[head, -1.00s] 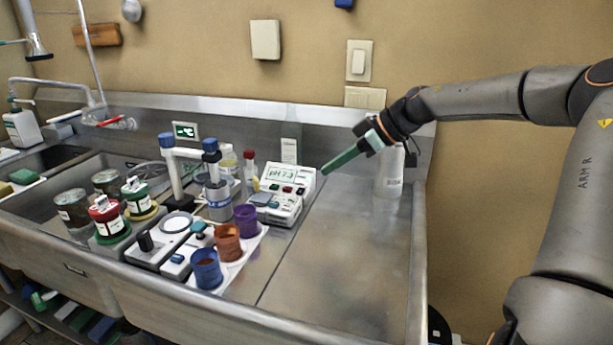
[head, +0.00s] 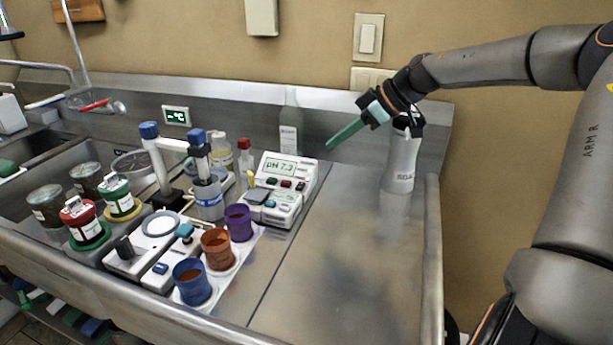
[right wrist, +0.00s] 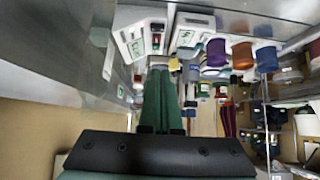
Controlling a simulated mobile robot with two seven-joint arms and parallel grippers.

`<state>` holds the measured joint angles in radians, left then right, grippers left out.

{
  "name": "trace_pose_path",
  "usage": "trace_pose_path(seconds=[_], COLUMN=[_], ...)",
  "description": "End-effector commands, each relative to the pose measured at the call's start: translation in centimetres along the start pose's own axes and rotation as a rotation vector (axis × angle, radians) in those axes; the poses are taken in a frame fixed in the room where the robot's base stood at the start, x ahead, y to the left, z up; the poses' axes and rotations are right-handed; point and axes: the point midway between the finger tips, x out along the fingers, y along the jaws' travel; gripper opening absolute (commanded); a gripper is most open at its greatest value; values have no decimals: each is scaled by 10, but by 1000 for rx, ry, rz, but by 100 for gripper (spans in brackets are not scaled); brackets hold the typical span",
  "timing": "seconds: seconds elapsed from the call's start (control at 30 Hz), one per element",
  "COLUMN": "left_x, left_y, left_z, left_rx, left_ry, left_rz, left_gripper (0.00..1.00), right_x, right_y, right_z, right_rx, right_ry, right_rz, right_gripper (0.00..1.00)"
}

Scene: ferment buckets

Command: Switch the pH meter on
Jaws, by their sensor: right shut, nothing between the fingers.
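The pH meter (head: 296,208) is a white box on the steel counter, right of the cups. Its tilted screen (head: 279,167) reads "pH 7.3", with red and dark buttons (head: 286,184) below it. The meter also shows upside down in the right wrist view (right wrist: 135,20). My right gripper (head: 329,147) has long green fingers, pressed together and empty. Its tips are in the air, up and right of the meter's screen in the head view, apart from it. The fingers also show in the right wrist view (right wrist: 160,70). My left gripper is not in view.
A white bottle (head: 401,165) stands behind my right gripper. Purple (head: 239,223), orange (head: 217,249) and blue (head: 193,282) cups stand left of the meter, near an electrode stand (head: 155,165). The counter (head: 350,250) right of the meter is clear.

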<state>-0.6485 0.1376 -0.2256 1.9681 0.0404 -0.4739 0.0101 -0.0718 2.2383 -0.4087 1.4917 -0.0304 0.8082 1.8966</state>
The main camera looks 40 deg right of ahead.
Motion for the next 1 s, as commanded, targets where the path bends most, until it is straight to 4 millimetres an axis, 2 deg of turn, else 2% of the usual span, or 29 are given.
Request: trace_pose_path(seconds=[0.27,0.87,1.0], left_x=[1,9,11], left_y=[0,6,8], left_z=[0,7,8], left_rx=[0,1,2], left_ry=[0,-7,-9], left_rz=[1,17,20], left_gripper=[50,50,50], right_x=[8,101,116], right_y=[0,0,0], right_z=[1,2,16], right_rx=[0,1,5], right_ry=[-1,-2,0], right_rz=[-1,-1,-1], right_gripper=[0,0,0])
